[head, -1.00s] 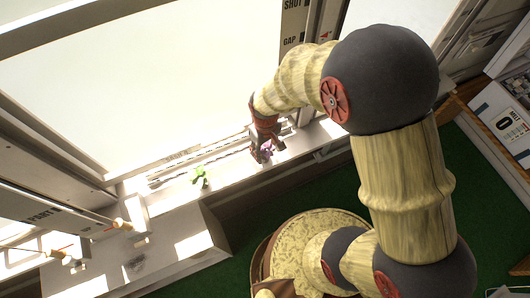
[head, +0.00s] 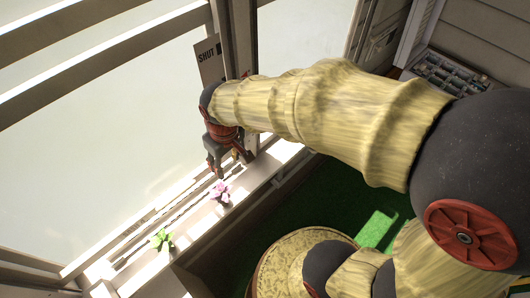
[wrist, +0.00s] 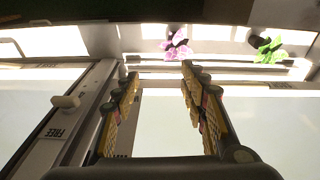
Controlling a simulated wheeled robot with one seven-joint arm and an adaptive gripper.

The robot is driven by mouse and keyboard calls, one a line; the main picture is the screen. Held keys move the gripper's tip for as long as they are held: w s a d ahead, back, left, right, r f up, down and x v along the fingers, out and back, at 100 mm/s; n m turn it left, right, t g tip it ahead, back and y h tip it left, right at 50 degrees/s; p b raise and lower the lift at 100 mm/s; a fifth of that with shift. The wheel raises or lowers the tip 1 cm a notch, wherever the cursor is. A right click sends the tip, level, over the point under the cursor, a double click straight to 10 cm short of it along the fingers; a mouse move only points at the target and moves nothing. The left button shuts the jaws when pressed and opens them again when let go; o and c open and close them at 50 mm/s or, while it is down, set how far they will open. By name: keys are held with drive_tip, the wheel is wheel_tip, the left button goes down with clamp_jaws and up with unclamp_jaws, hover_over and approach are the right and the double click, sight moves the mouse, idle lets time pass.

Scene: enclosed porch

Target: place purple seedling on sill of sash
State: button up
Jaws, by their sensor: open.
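The purple seedling (head: 220,191) stands on the sill (head: 196,215) of the sash window in the head view, with nothing gripping it. It also shows at the top of the wrist view (wrist: 177,45), beyond my fingertips. My gripper (head: 231,168) is open and empty, above and just behind the seedling, close to the window frame. In the wrist view its two fingers (wrist: 158,76) are spread apart with a clear gap between them. The sash glass (head: 110,150) fills the left of the head view.
A green seedling (head: 162,239) stands farther left along the same sill; it also shows in the wrist view (wrist: 268,48). A round patterned top (head: 290,262) stands below the sill.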

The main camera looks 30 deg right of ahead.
drive_tip(key=s+d+r+m+t, duration=0.2)
drive_tip(key=s+d+r, duration=0.2)
drive_tip(key=r, duration=0.3)
drive_tip(key=s+d+r+m+t, duration=0.1)
drive_tip(key=s+d+r, duration=0.3)
drive_tip(key=s+r, duration=0.3)
drive_tip(key=shift+s+r+m+t, duration=0.15)
drive_tip(key=shift+s+m+t, duration=0.1)
drive_tip(key=shift+m+t, duration=0.15)
wheel_tip(320, 180, down, 7)
drive_tip(key=b, duration=0.7)
